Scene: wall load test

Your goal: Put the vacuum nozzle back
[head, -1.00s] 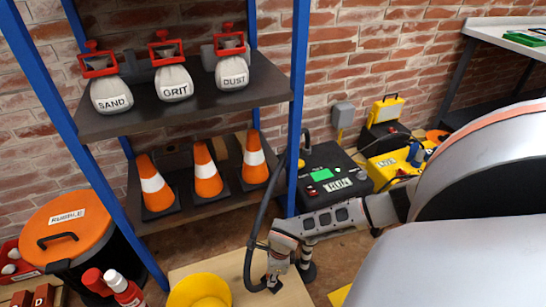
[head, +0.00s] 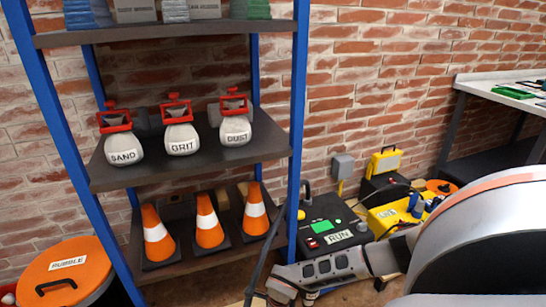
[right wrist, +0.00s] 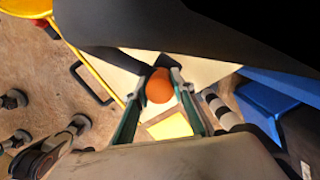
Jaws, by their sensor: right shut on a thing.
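The black vacuum machine (head: 322,214) labelled RUN, with a green panel, stands on the floor right of the shelf in the head view. Its dark hose (head: 264,240) runs down past the blue shelf post toward my right gripper. My right arm reaches down there, and its fingertips are below the picture's lower edge. A rounded orange thing (right wrist: 159,86) shows between the fingers. My left gripper is not in view.
A blue-framed shelf holds labelled bags (head: 181,138) and orange cones (head: 208,222). An orange-lidded RUBBLE bin (head: 66,270) stands at left. Yellow equipment (head: 395,215) sits right of the machine, a workbench (head: 500,92) farther right. In the right wrist view, a yellow rim shows at upper left.

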